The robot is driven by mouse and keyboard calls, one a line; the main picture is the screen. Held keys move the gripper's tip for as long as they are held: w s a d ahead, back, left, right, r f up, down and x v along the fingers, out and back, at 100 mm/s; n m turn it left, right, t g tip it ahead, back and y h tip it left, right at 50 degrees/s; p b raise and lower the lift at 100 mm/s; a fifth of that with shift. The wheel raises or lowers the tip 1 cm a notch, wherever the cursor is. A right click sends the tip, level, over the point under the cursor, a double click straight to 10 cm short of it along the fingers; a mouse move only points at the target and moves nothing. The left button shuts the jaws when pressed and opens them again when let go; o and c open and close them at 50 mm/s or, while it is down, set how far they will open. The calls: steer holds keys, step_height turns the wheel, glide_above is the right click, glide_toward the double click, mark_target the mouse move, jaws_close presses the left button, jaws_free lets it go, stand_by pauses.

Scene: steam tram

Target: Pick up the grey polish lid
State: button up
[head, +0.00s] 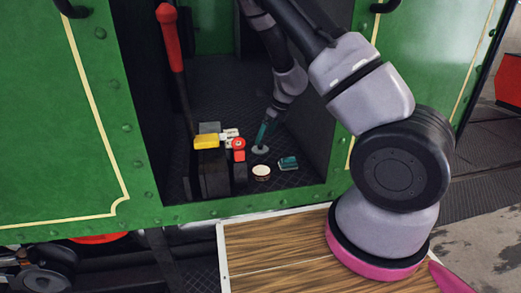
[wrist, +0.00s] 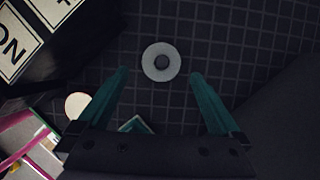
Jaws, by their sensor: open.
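The grey polish lid (wrist: 175,62) is a round grey disc with a darker round centre. It lies flat on the dark, grid-patterned floor. In the wrist view it is just beyond my open gripper (wrist: 159,90), roughly centred between the two teal fingertips and not touching them. In the head view the lid (head: 260,150) lies on the cab floor, with my gripper (head: 262,138) pointing down right over it. The gap in height between fingertips and lid is hard to judge.
A round cream-topped tin (head: 261,172) and a teal-and-white item (head: 288,163) stand close by on the floor. A black box with a yellow block (head: 206,141) and a red-topped object (head: 238,146) are left. Green doorway walls (head: 70,120) flank my arm.

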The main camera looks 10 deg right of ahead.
mark_target(261, 145)
steer(key=shift+x, duration=2.95)
steer(key=shift+d, duration=0.1)
steer(key=c, duration=1.1)
steer(key=shift+c, duration=0.2)
